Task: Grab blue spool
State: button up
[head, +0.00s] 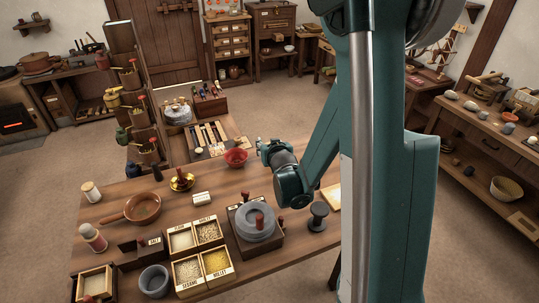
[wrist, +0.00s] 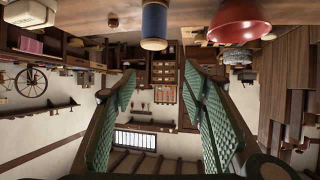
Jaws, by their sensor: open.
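The blue spool (wrist: 154,25) stands on the table edge in the wrist view, which looks upside down. It has pale ends and appears at the top, beyond the fingertips and roughly between them. My gripper (wrist: 160,72) is open, with two green padded fingers apart and nothing between them. In the head view my gripper (head: 262,146) reaches over the far part of the table, just right of the red bowl (head: 236,157). I cannot make out the blue spool there; my arm or gripper seems to hide it.
The red bowl also shows close beside the spool in the wrist view (wrist: 238,22). A pale object (wrist: 30,18) is on the spool's other side. A grey quern (head: 256,222), a dark spool-shaped object (head: 318,216) and a brass-coloured piece (head: 181,181) stand nearer on the table.

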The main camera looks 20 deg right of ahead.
jog(key=shift+t, duration=0.4)
jog(key=f, duration=0.2)
jog(key=w+d+f, duration=0.1)
jog(key=f, duration=0.1)
jog(key=w+f+b, duration=0.1)
jog(key=f, duration=0.1)
jog(key=shift+d+f, duration=0.2)
jog(key=shift+d, duration=0.2)
jog(key=shift+b+x, duration=0.4)
jog(key=shift+x, duration=0.95)
jog(key=shift+f+b+x, duration=0.25)
jog(key=shift+b+x, duration=0.45)
jog(key=shift+x, duration=1.1)
jog(key=shift+w+d+f, duration=0.2)
jog(key=shift+w, duration=0.45)
jog(key=c, duration=0.8)
